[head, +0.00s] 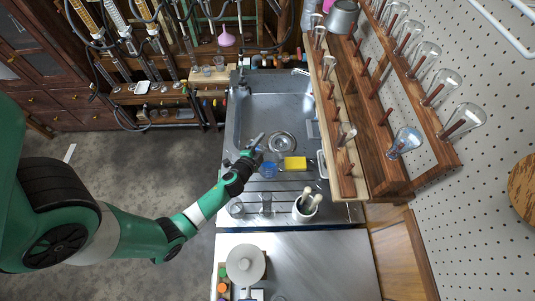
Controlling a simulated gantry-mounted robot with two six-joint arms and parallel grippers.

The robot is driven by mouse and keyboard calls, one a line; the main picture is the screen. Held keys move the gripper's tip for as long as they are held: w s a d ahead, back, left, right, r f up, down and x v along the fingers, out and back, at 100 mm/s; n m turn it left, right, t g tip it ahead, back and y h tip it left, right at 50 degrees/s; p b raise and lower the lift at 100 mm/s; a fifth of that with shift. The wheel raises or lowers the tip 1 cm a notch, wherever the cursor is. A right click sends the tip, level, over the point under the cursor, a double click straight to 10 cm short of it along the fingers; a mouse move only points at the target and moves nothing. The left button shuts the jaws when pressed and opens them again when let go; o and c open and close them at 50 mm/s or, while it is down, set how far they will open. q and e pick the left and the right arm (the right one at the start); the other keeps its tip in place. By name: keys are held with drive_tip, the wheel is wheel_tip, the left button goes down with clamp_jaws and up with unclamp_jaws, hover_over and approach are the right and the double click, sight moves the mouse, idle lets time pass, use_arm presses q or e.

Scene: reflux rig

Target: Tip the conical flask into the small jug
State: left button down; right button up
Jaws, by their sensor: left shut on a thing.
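My left gripper (257,143) is over the front part of the sink, near the drain. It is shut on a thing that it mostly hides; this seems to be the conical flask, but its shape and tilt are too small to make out. A blue-tinted vessel (268,170) stands just below the gripper in the picture, left of the yellow sponge. Two small clear glass vessels, one on the left (237,209) and one on the right (266,203), stand on the ribbed drainboard. I cannot tell which vessel is the small jug. My right gripper is out of view.
The yellow sponge (295,163) lies at the sink's front edge. A white mortar with pestles (306,207) stands on the drainboard. A wooden peg rack (437,150) with glass flasks is on the right.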

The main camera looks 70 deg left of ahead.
use_arm(q)
drive_tip(key=shift+m+g+y, duration=0.3)
drive_tip(key=shift+g+y, duration=0.2)
drive_tip(key=shift+y, duration=0.4)
drive_tip(key=a+f+b, duration=0.3)
drive_tip(key=shift+s+a, duration=0.2)
drive_tip(key=shift+s, duration=0.2)
